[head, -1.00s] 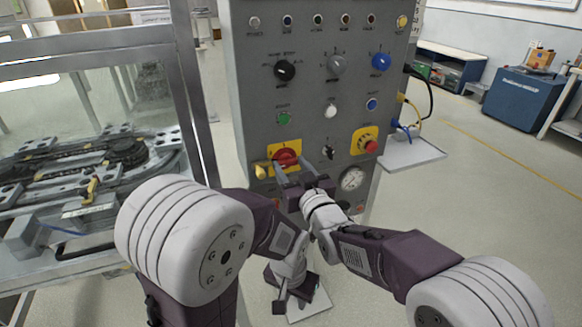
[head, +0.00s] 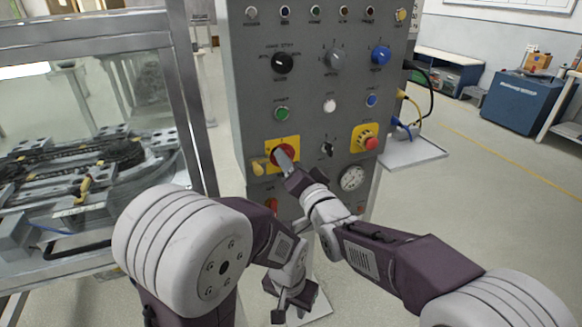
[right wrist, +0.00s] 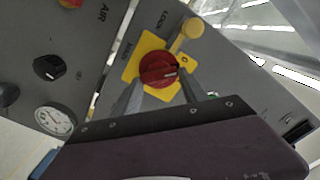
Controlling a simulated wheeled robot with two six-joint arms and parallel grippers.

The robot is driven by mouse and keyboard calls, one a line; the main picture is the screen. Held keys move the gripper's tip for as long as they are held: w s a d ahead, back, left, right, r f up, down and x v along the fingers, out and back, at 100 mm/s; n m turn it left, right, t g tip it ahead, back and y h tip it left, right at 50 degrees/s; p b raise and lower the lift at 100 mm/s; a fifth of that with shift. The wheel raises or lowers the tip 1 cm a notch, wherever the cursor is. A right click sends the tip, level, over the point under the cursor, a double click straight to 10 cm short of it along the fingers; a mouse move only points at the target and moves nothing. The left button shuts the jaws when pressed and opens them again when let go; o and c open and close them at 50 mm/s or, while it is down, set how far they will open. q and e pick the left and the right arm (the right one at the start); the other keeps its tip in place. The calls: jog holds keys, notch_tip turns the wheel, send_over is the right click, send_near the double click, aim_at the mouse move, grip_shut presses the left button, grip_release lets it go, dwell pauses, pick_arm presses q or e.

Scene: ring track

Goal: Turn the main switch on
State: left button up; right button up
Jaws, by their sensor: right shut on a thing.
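The main switch is a red round knob (head: 284,152) on a yellow square plate (head: 270,146), low on the left of the grey panel. In the right wrist view the knob (right wrist: 158,68) sits between my fingers, with a pale mark on its right side. My right gripper (head: 282,160) is shut on this knob; it also shows in the right wrist view (right wrist: 161,88). In the head view its fingers are seen nearly edge-on and cover part of the knob. My left gripper (head: 275,300) hangs low in front of the panel, empty, its fingers apart.
The grey control panel (head: 313,93) carries several knobs, buttons and lamps. A red emergency button (head: 370,143) and a gauge (head: 352,178) lie right of the switch. A yellow tab (head: 258,168) lies left of it. A glass-sided track machine (head: 90,110) stands left.

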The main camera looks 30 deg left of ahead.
jog(key=shift+f+m+b, duration=0.2)
jog(key=shift+m+b, duration=0.65)
jog(key=shift+m, duration=3.35)
jog(key=o, duration=1.4)
jog(key=shift+a, duration=0.25)
jog(key=shift+d, duration=0.1)
